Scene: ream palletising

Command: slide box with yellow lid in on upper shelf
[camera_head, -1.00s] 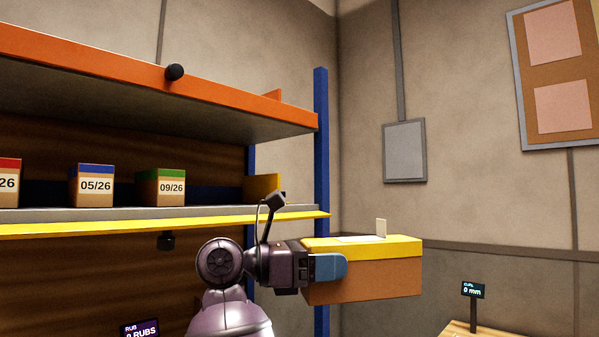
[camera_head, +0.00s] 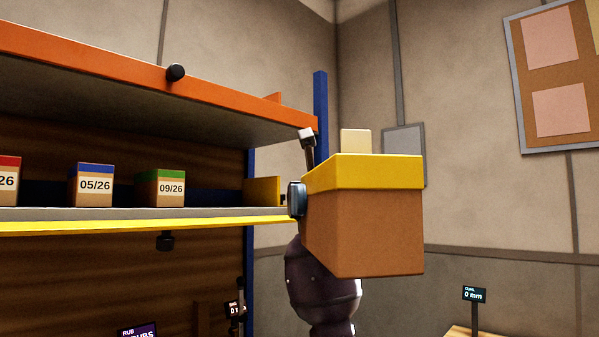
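The box with the yellow lid (camera_head: 362,225) is brown cardboard and hangs in the air right of the rack, turned with one end toward me. A pale upright tab (camera_head: 355,142) stands on its lid. The arm runs down behind and below the box. The shelf with the yellow front edge (camera_head: 150,226) lies to the left, with its right end close to the gripper.
Small boxes with red (camera_head: 8,182), blue (camera_head: 93,186) and green (camera_head: 160,188) lids stand on the yellow-edged shelf, with bare space right of the green one. An orange-edged deck (camera_head: 130,72) hangs above. A blue post (camera_head: 321,105) stands behind the box.

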